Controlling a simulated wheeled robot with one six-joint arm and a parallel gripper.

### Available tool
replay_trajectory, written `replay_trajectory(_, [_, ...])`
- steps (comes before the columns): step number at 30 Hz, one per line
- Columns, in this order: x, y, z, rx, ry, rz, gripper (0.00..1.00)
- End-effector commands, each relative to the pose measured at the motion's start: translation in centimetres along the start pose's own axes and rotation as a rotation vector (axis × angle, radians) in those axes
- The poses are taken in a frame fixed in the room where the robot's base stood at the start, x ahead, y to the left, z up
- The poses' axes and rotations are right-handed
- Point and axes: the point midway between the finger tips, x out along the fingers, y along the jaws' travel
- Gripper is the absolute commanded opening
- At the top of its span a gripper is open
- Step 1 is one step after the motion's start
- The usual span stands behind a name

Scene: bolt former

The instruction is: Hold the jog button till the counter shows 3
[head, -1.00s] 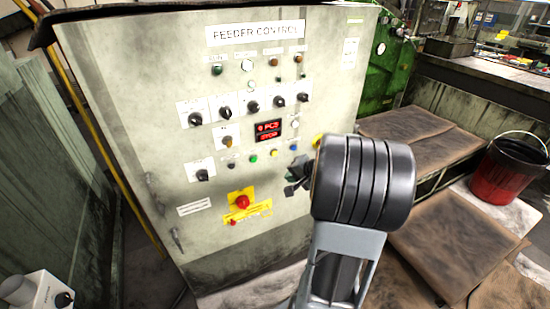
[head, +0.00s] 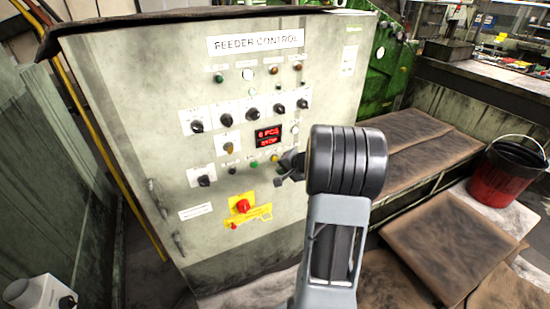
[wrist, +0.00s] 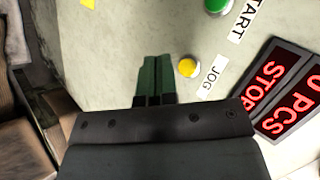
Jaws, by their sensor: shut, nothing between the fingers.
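The yellow jog button (wrist: 188,68), labelled JOG, shows on the panel in the wrist view. It also shows in the head view (head: 274,158), just left of my gripper (head: 281,175). In the wrist view the two dark green fingers of my gripper (wrist: 155,62) are together and empty. Their tips are beside the button, to its left in that picture; I see no contact. The counter display (head: 268,132) reads 0 PCS above STOP in red; it is partly cut off in the wrist view (wrist: 290,90).
The green start button (wrist: 217,5) is near the jog button. Several knobs and lamps fill the grey feeder control cabinet (head: 130,120). A red emergency stop (head: 243,205) on a yellow plate sits lower left.

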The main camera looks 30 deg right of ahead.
Motion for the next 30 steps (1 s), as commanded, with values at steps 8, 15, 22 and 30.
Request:
replay_trajectory(8, [1.4,-0.9,-0.9,-0.001,-0.001,0.000,0.00])
replay_trajectory(15, [1.6,-1.1,-1.1,0.000,0.000,0.000,0.00])
replay_trajectory(22, [1.6,-1.1,-1.1,0.000,0.000,0.000,0.00])
replay_trajectory(30, [1.6,-1.1,-1.1,0.000,0.000,0.000,0.00])
